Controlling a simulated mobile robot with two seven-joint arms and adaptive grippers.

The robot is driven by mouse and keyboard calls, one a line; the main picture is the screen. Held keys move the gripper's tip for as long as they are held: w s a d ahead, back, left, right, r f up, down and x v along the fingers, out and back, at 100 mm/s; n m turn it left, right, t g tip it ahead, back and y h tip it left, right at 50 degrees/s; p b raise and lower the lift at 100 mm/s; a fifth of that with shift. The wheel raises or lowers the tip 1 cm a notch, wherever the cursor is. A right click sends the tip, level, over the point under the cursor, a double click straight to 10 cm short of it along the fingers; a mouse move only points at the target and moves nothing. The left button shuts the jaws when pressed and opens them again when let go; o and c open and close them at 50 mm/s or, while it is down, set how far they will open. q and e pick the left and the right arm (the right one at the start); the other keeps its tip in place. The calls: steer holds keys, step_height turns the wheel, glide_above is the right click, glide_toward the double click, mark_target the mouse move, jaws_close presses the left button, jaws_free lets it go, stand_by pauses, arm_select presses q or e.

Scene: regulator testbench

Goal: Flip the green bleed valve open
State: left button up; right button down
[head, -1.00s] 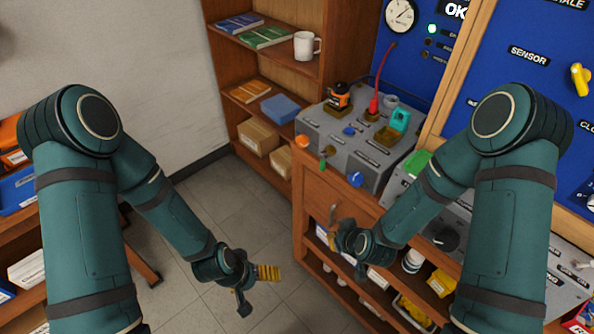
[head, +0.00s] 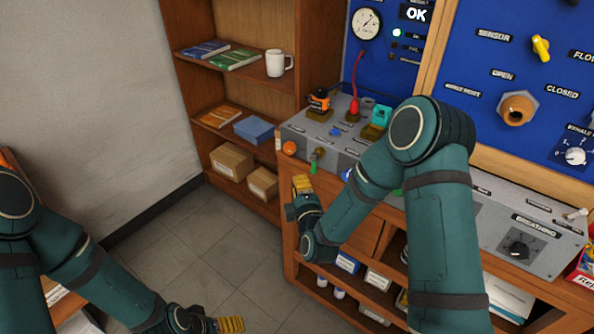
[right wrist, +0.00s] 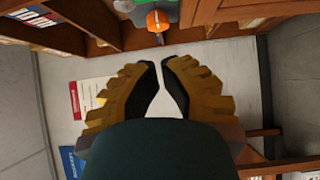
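The green bleed valve (head: 315,162) is on the front left of the grey sloped bench unit, in the head view. It has a brass body and a small green lever pointing down. My right gripper (head: 302,185) is just below and left of it, apart from it, in front of the wooden cabinet. In the right wrist view its fingertips (right wrist: 160,65) nearly meet, with nothing between them. I cannot pick out the valve clearly there. My left gripper (head: 230,324) is low at the bottom edge of the head view, over the floor; its finger gap is not visible.
An orange knob (head: 290,147) sits left of the valve and also shows in the right wrist view (right wrist: 157,20). A blue knob (head: 348,174) lies to the right, partly behind my right arm. A bookshelf (head: 200,118) stands behind. The floor (head: 215,240) left of the cabinet is clear.

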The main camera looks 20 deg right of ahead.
mark_target(314, 165)
steer(key=shift+w, duration=0.1)
steer(key=w, duration=0.6)
steer(key=w+b, duration=0.1)
steer(key=w, duration=0.3)
steer(key=shift+d, duration=0.25)
steer(key=s+d, duration=0.2)
steer(key=d, duration=0.1)
steer(key=shift+s, duration=0.4)
